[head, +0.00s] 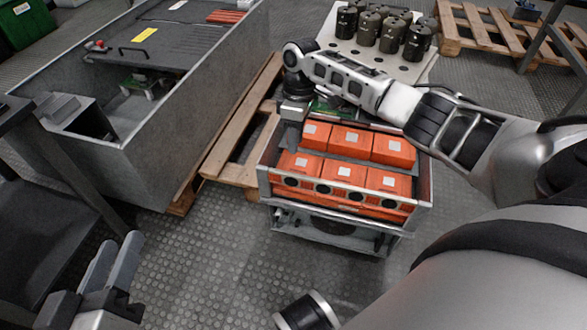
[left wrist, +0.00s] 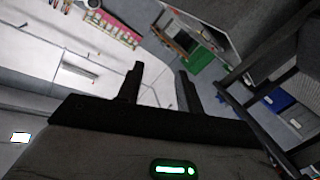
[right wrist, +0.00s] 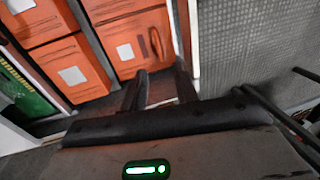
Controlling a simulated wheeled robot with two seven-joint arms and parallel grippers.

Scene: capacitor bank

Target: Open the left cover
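A long grey metal cabinet (head: 150,140) stands at the upper left in the head view. A dark flat cover (head: 185,40) with yellow and white labels lies across its far part; the near part is uncovered, showing a green board (head: 145,82) inside. I cannot tell for sure which panel is the left cover. My left gripper (head: 120,245) is open and empty at the lower left, well short of the cabinet; its fingers stand apart in the left wrist view (left wrist: 158,72). My right gripper (head: 293,112) is by the crate's left wall, its fingers apart and empty in the right wrist view (right wrist: 160,72).
A wooden pallet (head: 240,150) lies between crate and cabinet. Dark cylinders (head: 370,25) stand on a pale tray behind. A dark frame (head: 60,170) stands left. Floor (head: 220,260) in front is clear.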

